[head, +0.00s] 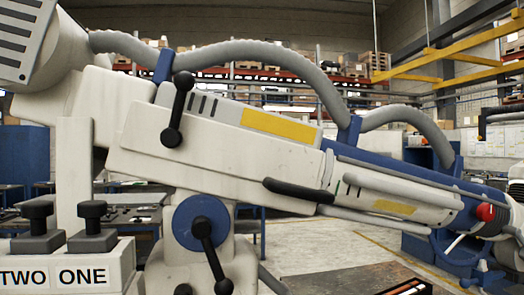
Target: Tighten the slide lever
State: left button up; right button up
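A large white and blue machine arm (220,150) slopes down from upper left to lower right across the head view. A black lever with ball ends (178,108) sits nearly upright on the side of its white beam. A second black ball-ended lever (210,250) sits on a blue disc (190,222) at the pivot below, tilted down to the right. No label shows which of the two is the slide lever, and I cannot tell how tight either is. Neither of my grippers is in view.
Two black knobs (92,225) stand on a white block labelled TWO and ONE (60,277) at lower left. A black bar handle (297,190) juts from the beam. A red knob (486,212) is at the far right end. Grey hoses (250,52) arch above.

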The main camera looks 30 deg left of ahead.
aim_at(184, 81)
jog(key=u, duration=1.45)
jog(key=k+j+z, duration=0.05)
